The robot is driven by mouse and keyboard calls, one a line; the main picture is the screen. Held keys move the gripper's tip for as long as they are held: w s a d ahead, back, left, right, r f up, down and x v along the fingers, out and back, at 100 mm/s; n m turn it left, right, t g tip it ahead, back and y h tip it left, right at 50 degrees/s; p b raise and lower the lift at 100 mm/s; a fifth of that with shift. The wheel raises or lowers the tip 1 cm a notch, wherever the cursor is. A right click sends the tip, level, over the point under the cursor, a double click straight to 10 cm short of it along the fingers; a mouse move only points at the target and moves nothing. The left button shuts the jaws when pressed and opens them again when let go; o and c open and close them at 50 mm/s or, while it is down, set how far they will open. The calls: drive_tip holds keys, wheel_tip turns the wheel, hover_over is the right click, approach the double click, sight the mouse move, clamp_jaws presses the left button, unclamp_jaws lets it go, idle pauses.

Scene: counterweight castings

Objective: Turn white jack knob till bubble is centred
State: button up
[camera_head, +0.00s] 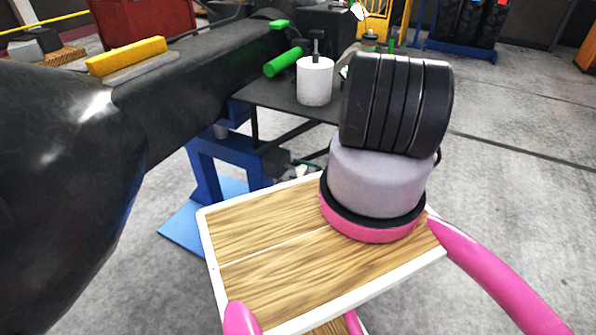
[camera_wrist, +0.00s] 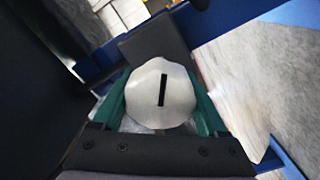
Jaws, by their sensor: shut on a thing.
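The white jack knob (camera_wrist: 163,95) faces the camera in the wrist view, a scalloped round cap with a dark straight mark standing nearly upright. The green fingers of my gripper (camera_wrist: 161,82) lie along its left and right sides, shut on it. I cannot make out the knob or my gripper clearly in the head view. A yellow bar (camera_head: 127,56) on a grey base lies on the long dark casting (camera_head: 185,80); it may be the level. No bubble can be made out in either view.
A blue stand (camera_head: 212,165) stands under the casting. A dark shelf beside it carries a white cylinder (camera_head: 315,82) with a black top and a green cylinder (camera_head: 284,62). Blue bars (camera_wrist: 220,30) lie close behind the knob. Grey floor is open at the right.

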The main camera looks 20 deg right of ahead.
drive_tip(key=shift+d+f, duration=0.1)
drive_tip(key=o, duration=1.3)
drive_tip(key=v, duration=1)
drive_tip(key=shift+s+d, duration=0.25)
drive_tip(key=shift+s, duration=0.1)
